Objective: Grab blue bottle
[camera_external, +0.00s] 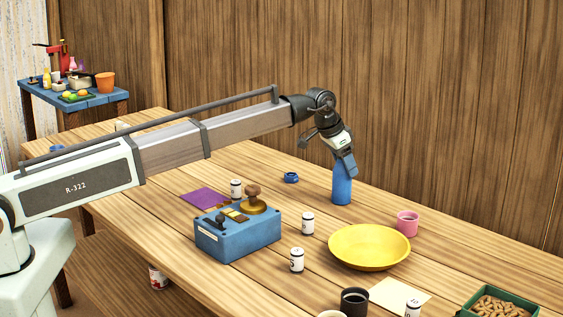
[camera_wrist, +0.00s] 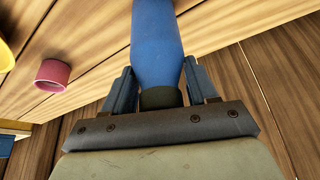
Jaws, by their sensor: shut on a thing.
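The blue bottle (camera_external: 342,189) stands upright on the wooden table, behind the yellow plate in the outside view. My gripper (camera_external: 346,166) is above it, with its fingers down around the bottle's upper part. In the wrist view the blue bottle (camera_wrist: 157,45) runs between the two blue fingers of my gripper (camera_wrist: 158,90), its dark cap close to the gripper's palm. The gripper is shut on the bottle. The bottle's top is hidden by the gripper in the outside view.
A pink cup (camera_external: 407,223) and a yellow plate (camera_external: 369,247) are right and in front of the bottle. A blue ring-like item (camera_external: 291,177) lies to its left. A blue box (camera_external: 238,236) and several white canisters stand nearer. The wooden wall is close behind.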

